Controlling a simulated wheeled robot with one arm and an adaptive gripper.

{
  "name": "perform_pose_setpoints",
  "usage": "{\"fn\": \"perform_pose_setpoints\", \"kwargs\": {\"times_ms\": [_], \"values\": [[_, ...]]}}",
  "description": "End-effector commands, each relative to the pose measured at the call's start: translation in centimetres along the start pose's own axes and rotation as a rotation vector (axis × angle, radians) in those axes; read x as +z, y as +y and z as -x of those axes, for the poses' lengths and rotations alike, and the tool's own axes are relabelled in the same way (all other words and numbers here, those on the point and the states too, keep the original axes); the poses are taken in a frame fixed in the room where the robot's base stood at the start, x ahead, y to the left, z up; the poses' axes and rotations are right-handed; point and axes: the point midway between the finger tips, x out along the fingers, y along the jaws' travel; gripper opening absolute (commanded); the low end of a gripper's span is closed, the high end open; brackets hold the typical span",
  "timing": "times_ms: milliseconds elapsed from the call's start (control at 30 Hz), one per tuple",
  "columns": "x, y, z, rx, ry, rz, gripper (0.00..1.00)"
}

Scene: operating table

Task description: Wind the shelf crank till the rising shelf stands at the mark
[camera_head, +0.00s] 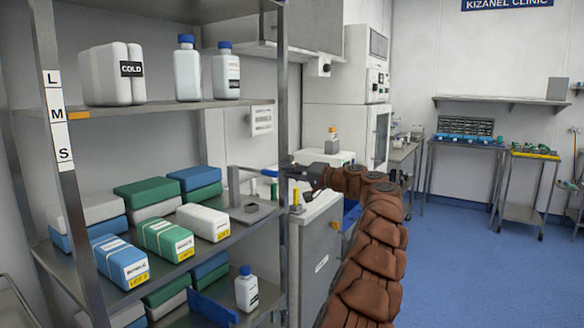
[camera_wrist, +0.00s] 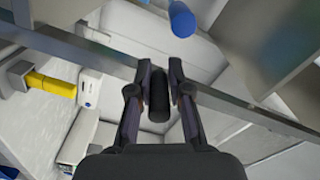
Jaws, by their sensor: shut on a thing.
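The metal rack's upper shelf (camera_head: 190,105) carries an orange tag at its left front edge, about level with the M on the white L, M, S label strip (camera_head: 57,112) of the left post. I cannot tell which letter is the mark. My gripper (camera_head: 296,172) is at the rack's right front post, at the end of my brown-sleeved arm. In the wrist view my gripper (camera_wrist: 158,88) is shut on a dark cylindrical crank handle (camera_wrist: 158,97), one finger on each side. The rest of the crank is mostly hidden.
The upper shelf holds a COLD-labelled white container (camera_head: 112,75) and two blue-capped bottles (camera_head: 187,68). The lower shelf holds several wrapped packs (camera_head: 165,238). A grey cabinet (camera_head: 318,245) stands close behind my gripper. Blue floor (camera_head: 460,260) is open at right.

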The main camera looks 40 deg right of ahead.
Motion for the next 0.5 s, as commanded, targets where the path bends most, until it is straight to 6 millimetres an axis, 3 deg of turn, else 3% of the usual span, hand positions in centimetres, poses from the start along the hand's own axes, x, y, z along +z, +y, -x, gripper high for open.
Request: {"fn": "perform_pose_setpoints", "kwargs": {"times_ms": [500], "values": [[-0.05,-0.72,0.08,-0.003,0.004,-0.107,0.0]]}}
